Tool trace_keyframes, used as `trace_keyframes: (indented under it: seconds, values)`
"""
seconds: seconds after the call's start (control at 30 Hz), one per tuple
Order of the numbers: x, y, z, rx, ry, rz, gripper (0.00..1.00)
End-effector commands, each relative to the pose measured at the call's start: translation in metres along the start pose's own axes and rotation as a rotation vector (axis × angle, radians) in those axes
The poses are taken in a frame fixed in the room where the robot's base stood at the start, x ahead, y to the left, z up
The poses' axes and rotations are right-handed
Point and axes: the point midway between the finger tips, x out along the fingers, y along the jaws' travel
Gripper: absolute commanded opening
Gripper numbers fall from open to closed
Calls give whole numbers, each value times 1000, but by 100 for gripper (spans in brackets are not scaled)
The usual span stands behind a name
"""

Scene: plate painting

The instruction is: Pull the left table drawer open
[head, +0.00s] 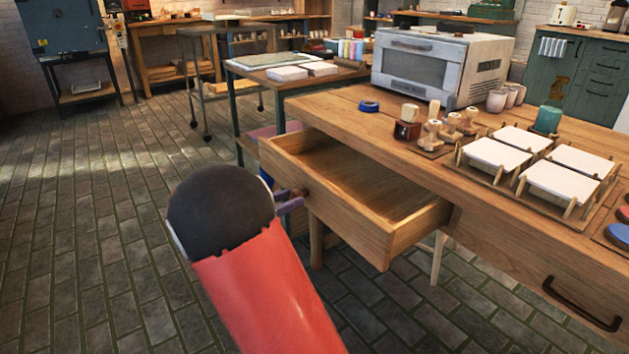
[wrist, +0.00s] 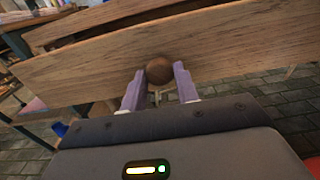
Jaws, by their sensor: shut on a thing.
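The left table drawer (head: 352,235) is pulled well out of the wooden table (head: 345,108), and its inside shows empty in the head view. In the wrist view its front panel (wrist: 225,55) runs across the picture, with a round wooden knob (wrist: 159,70). My gripper (wrist: 158,82) is shut on the knob, one purple finger on each side. In the head view my gripper (head: 291,203) meets the drawer front at its left end, partly hidden by my arm.
A second drawer with a dark handle (head: 583,305) is closed at the right. White tiles in racks (head: 558,181), stamps (head: 450,130) and a silver oven (head: 437,68) stand on the table. A side table (head: 285,75) stands behind. The tiled floor (head: 95,220) at left is clear.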

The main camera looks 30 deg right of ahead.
Motion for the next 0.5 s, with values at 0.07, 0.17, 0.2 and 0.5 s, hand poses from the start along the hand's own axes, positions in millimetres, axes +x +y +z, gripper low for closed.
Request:
trace_keyframes:
  seconds: [0.07, 0.17, 0.2, 0.5]
  values:
    - [-17, 0, 2, -3, 1, 2, 0]
    - [-32, 0, 2, -3, 0, 1, 0]
    - [-36, 0, 1, -3, 1, 0, 0]
    - [-50, 0, -1, 0, 1, -2, 0]
